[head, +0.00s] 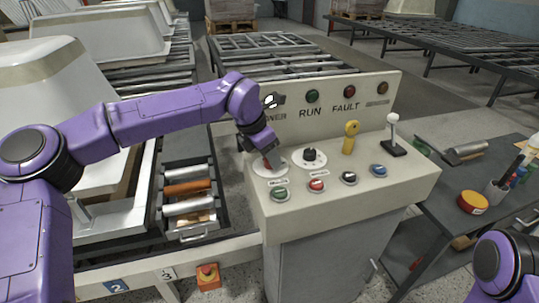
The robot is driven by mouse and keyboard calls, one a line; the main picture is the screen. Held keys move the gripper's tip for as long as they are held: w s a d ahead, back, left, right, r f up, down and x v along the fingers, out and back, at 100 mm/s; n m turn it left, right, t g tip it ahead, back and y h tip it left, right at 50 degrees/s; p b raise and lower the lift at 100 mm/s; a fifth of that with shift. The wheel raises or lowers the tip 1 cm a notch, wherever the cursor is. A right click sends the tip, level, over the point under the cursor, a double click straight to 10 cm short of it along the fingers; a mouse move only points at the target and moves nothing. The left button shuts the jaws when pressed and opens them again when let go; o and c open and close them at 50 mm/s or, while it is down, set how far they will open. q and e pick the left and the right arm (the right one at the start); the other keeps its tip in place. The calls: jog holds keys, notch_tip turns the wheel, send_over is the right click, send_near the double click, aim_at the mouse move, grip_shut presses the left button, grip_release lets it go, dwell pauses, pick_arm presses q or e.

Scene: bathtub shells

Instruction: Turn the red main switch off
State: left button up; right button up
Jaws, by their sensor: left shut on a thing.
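The red main switch (267,163) is a small red handle on a round white plate (262,171) at the left of the control panel's sloped top. My left gripper (264,152) reaches down to it from above and is shut on the red handle. The gripper hides most of the handle, so its exact angle is hard to tell. My right gripper is out of view; only part of my right arm shows at the bottom right.
A dark side table (470,180) stands right.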

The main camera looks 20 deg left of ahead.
pick_arm(q)
jog(key=n+t+y+b, duration=0.1)
jog(key=n+b, duration=0.1)
jog(key=n, duration=0.2)
jog(key=shift+d+f, duration=0.1)
jog(key=n+y+b, duration=0.1)
jog(key=n+y, duration=0.1)
jog(key=n, duration=0.2)
jog(key=shift+n, duration=0.3)
jog(key=n+y+b, duration=0.1)
jog(key=n, duration=0.3)
jog(key=shift+d+y, duration=0.15)
jog(key=shift+y, duration=0.25)
jog(key=shift+n+g+y+b, duration=0.25)
jog(key=shift+n+g+y, duration=0.1)
jog(key=shift+n, duration=0.9)
jog(key=shift+n+g+y+b, duration=0.25)
jog(key=shift+n+y, duration=0.1)
jog(key=shift+n, duration=0.9)
jog(key=o, duration=1)
jog(key=shift+d, duration=0.1)
jog(key=shift+o, duration=0.2)
